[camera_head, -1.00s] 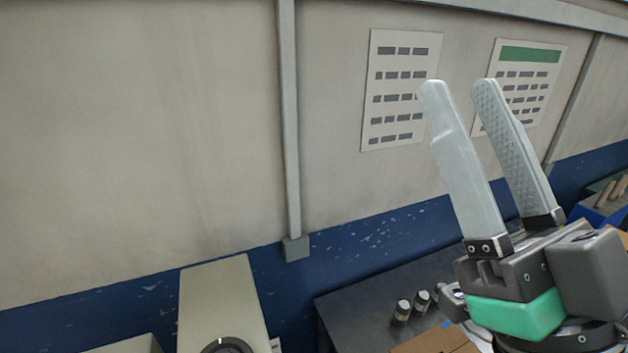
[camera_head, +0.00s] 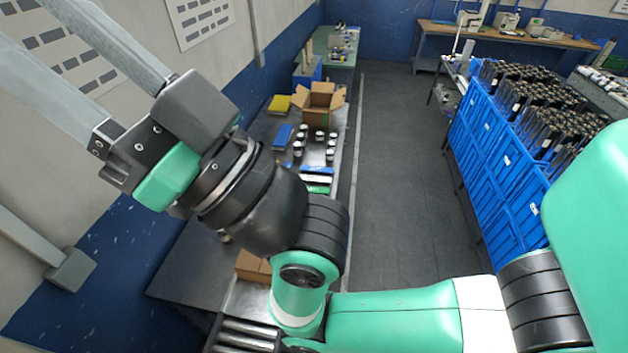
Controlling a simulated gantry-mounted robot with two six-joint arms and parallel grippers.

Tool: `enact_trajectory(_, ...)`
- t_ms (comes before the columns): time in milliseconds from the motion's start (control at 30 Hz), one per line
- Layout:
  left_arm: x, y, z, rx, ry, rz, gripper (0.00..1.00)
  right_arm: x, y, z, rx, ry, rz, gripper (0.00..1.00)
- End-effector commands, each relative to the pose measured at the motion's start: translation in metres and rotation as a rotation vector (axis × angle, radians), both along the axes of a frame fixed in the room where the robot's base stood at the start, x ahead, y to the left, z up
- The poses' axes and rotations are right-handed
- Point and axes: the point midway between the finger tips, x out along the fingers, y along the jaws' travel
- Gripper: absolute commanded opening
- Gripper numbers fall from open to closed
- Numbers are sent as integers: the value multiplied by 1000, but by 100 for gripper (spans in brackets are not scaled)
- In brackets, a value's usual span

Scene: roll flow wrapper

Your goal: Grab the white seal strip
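My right gripper (camera_head: 45,45) is at the upper left, on an arm that comes in from the right. Its two pale fingers are spread apart with nothing between them, and their tips are cut off by the picture edge. It is raised in front of the wall, well away from the items on the bench. A small white strip-like item (camera_head: 315,179) lies on the bench between a blue and a green one. It may be the white seal strip, but it is too small to be sure. My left gripper is not in view.
The long bench (camera_head: 335,160) holds an open cardboard box (camera_head: 319,101), several small dark-and-white cylinders and a yellow item (camera_head: 279,104). Blue crates (camera_head: 500,160) of dark bottles stand at the right. The grey floor aisle (camera_head: 400,180) between them is clear.

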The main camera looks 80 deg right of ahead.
Motion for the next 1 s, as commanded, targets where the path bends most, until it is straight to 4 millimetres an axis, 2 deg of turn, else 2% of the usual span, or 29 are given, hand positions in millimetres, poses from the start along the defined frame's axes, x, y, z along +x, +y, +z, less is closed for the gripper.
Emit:
enact_trajectory(167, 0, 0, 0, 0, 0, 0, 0, 0, 0, 0, 0, 0, 0, 50)
enact_trajectory(200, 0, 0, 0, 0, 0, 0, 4, 0, 0, 0, 0, 0, 0, 50)
enact_trajectory(700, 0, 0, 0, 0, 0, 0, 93, 0, 0, 0, 0, 0, 0, 50)
enact_trajectory(1000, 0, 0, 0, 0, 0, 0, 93, 0, 0, 0, 0, 0, 0, 50)
